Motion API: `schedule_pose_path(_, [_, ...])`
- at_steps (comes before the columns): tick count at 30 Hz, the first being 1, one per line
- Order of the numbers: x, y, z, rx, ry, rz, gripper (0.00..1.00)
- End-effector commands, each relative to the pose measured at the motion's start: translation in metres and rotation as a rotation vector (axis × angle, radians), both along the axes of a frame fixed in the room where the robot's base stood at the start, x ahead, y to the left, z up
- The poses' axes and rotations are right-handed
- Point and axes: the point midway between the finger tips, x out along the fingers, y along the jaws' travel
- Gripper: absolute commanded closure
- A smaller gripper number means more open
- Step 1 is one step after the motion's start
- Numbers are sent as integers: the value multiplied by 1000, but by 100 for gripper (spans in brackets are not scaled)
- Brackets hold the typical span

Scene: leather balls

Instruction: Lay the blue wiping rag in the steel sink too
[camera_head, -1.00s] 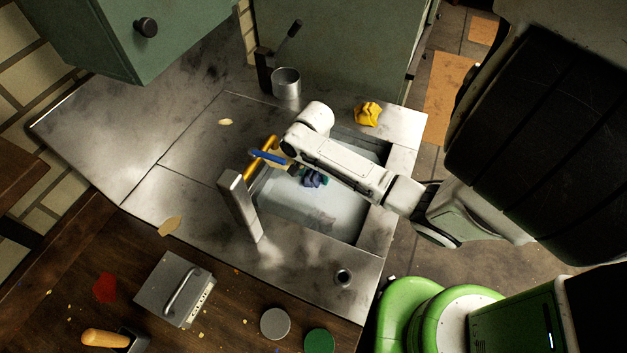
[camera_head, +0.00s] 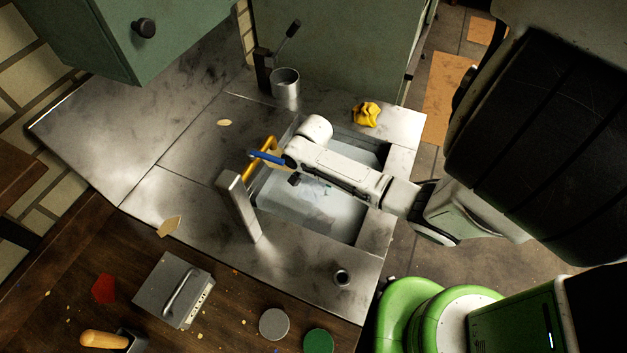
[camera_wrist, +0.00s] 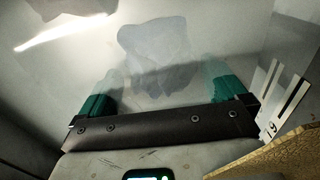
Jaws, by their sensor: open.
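The steel sink (camera_head: 345,226) is set in the metal counter and looks filled with pale, cloudy water. In the wrist view my gripper (camera_wrist: 163,75) has its teal fingers spread wide, low in the sink. A pale grey-blue, blurred shape (camera_wrist: 155,52), which looks like the blue rag under the water, lies between and beyond the fingertips and is not clasped. In the head view the rag no longer shows clearly, and my arm and the water hide most of that spot.
A crumpled yellow cloth (camera_head: 366,113) lies on the counter beyond the sink. A yellow bar (camera_head: 258,160) and a blue-handled item (camera_head: 267,157) are at the sink's left edge. A steel post (camera_head: 238,205) stands beside it. A metal cup (camera_head: 285,84) stands at the back.

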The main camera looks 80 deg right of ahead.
Motion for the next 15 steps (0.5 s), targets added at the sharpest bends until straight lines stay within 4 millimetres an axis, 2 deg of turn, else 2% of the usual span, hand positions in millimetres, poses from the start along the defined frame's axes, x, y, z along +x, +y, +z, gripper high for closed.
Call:
schedule_pose_path(8, [0,0,4,0,-1,0,2])
schedule_pose_path(11, [1,0,14,-1,-3,-1,2])
schedule_pose_path(15, [1,0,40,-2,-5,0,2])
